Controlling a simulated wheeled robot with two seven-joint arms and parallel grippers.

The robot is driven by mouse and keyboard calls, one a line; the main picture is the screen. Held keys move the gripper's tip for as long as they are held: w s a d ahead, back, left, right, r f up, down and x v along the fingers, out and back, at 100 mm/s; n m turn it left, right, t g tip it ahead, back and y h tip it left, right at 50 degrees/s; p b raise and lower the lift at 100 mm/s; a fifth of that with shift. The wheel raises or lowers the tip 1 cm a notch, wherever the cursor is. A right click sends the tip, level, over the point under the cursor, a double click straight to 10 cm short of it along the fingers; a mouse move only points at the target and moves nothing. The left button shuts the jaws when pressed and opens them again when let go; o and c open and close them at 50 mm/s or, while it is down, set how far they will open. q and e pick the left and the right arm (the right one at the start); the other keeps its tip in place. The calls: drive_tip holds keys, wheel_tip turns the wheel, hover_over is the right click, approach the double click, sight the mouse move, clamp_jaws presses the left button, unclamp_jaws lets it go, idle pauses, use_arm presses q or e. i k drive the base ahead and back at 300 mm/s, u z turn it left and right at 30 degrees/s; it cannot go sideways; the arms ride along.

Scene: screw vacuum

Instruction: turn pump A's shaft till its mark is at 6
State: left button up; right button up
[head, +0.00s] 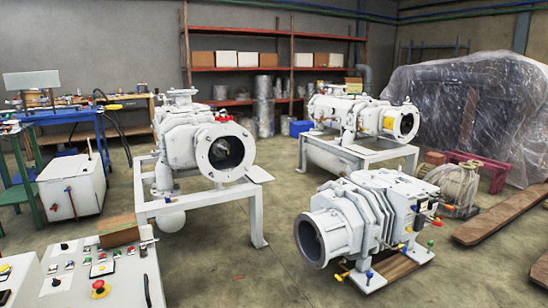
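Three white screw vacuum pumps are in the head view, and I cannot read which is pump A. The left pump (178,142) sits on a white frame (185,206). Its round flange (208,165) faces me, and a dark shaft end (221,149) shows inside. The back pump (338,108) is on another white frame, with its flange (390,123) facing right. The front pump (372,212) lies low near the floor, with its open flange (305,258) facing left. No shaft mark or numbers can be made out. Neither of my grippers is in view.
A control panel (125,283) with a red button (99,289) stands at the front left. A white box (80,190), a blue bench (60,114) and a green one are behind it. Planks (500,215) and a plastic-covered load (460,110) are at right. The middle floor is clear.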

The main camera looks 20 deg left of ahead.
sight(220, 148)
drive_tip(key=z, duration=0.15)
drive_tip(key=i, duration=1.8)
drive_tip(key=u, duration=0.95)
drive_tip(key=i, duration=1.3)
drive_tip(key=u, duration=1.2)
